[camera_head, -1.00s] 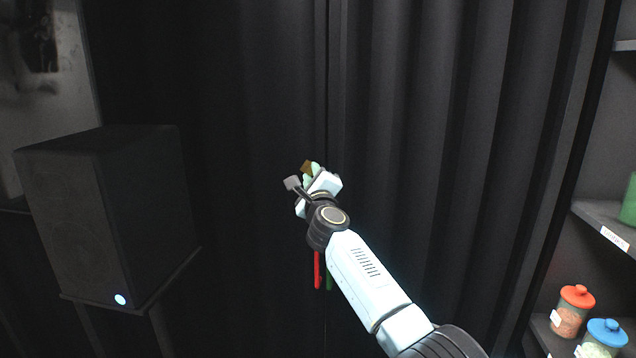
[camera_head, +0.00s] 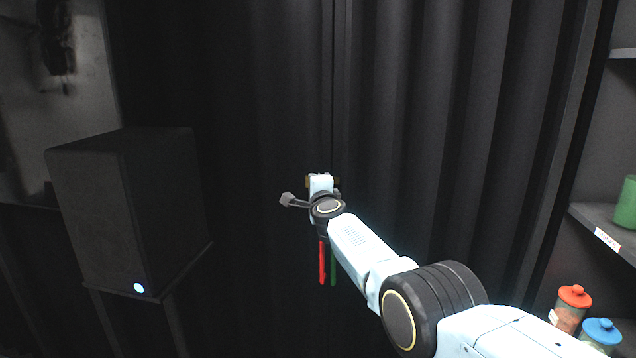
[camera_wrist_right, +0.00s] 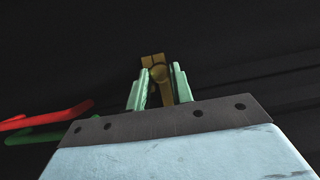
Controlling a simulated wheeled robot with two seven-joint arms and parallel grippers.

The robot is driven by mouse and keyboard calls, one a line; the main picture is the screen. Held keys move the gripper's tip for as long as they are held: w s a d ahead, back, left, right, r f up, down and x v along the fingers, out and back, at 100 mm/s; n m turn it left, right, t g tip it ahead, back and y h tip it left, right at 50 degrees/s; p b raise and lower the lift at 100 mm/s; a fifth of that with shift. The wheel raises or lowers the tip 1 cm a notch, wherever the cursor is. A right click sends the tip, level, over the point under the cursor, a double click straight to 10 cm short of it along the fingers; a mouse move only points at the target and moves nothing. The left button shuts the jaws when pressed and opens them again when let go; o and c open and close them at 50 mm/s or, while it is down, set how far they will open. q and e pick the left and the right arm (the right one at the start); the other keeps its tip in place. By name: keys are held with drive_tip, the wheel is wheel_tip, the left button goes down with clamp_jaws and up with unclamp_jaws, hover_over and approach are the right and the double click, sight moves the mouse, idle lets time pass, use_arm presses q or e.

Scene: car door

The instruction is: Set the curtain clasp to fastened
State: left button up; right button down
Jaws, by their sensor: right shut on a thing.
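The brass-coloured curtain clasp (camera_wrist_right: 153,62) is at the seam of the dark curtain (camera_head: 420,120). In the wrist view it lies between the pale green fingers of my right gripper (camera_wrist_right: 160,86), which is shut on it. In the head view my right gripper (camera_head: 321,178) faces the curtain, and only small brown edges of the clasp (camera_head: 309,182) show around it. The gripper hides most of the clasp there, so I cannot tell whether it is fastened. My left gripper is not in view.
A red strip (camera_head: 322,262) and a green strip (camera_head: 333,266) hang below the gripper. A dark speaker (camera_head: 85,215) stands on the left. A shelf on the right holds a green container (camera_head: 626,205), a red-lidded jar (camera_head: 572,303) and a blue-lidded jar (camera_head: 602,335).

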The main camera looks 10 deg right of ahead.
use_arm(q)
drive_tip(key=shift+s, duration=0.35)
use_arm(e)
drive_tip(key=c, duration=1.2)
unclamp_jaws()
drive_tip(key=shift+c, duration=0.2)
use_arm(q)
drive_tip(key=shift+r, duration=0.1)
